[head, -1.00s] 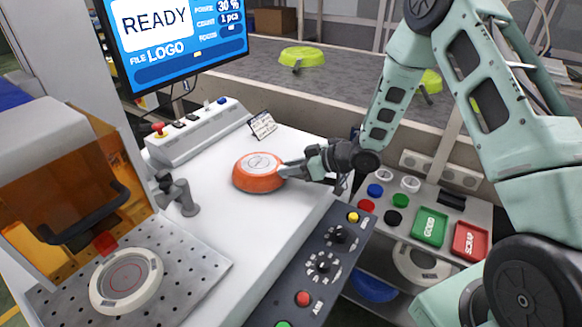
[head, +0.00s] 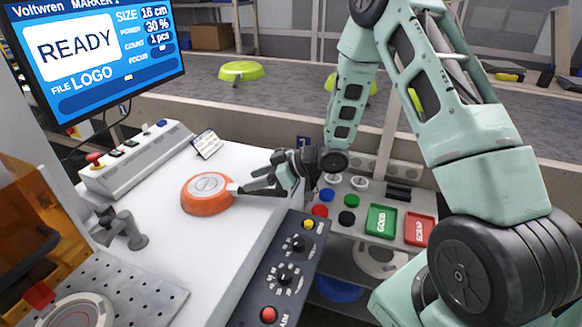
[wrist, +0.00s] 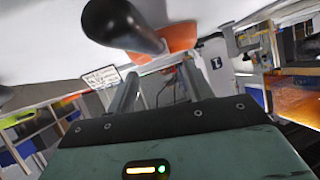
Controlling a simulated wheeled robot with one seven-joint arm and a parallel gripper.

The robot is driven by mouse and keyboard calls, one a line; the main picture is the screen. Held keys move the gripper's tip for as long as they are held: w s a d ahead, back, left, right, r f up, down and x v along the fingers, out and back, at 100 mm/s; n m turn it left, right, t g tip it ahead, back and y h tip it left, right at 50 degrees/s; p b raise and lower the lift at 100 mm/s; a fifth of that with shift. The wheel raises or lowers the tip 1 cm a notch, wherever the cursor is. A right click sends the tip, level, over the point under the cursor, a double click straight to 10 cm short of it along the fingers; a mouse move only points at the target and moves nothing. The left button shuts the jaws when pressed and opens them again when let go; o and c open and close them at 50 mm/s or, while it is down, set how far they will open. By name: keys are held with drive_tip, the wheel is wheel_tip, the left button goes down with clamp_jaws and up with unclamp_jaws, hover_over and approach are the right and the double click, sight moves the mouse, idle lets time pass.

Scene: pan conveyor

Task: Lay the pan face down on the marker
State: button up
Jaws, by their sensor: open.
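The orange pan (head: 207,194) lies face down on the white counter (head: 165,235), its round base up. Its dark handle (head: 255,190) points right, towards my arm. My gripper (head: 255,178) is open and empty, just above and beside the handle in the head view. In the wrist view the black handle (wrist: 122,24) and part of the orange pan (wrist: 182,38) show beyond the open fingers of my gripper (wrist: 160,82). The marker's round plate (head: 75,314) is at the bottom left, partly cut off, under the orange-tinted hood (head: 20,225).
A grey control box (head: 135,160) and a small card (head: 207,144) stand behind the pan. A dark button panel (head: 285,270) edges the counter. A green tray (head: 381,221) and a red tray (head: 419,229) sit at right. Green pans (head: 240,71) lie on the conveyor.

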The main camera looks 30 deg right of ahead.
drive_tip(key=v, duration=1.2)
drive_tip(key=shift+a, duration=0.1)
drive_tip(key=s+a+r+g+h+p, duration=0.1)
drive_tip(key=a+r+h+p, duration=0.1)
drive_tip(key=a+r+h, duration=0.35)
drive_tip(key=a+r+g+h+p, duration=0.1)
drive_tip(key=a+r+h, duration=0.1)
drive_tip(key=a, duration=0.6)
drive_tip(key=s+a+r+g, duration=0.1)
drive_tip(key=s+a+g, duration=0.1)
drive_tip(key=s, duration=0.6)
drive_tip(key=s+a+r+g+h+p, duration=0.1)
drive_tip(key=s+a+r+g, duration=0.1)
drive_tip(key=s, duration=0.6)
drive_tip(key=s+a+r+m+g+h, duration=0.1)
drive_tip(key=s+a+r+g, duration=0.1)
drive_tip(key=s, duration=0.6)
drive_tip(key=shift+s+a+p, duration=0.25)
drive_tip(key=shift+a+p, duration=0.1)
drive_tip(key=shift+a, duration=0.55)
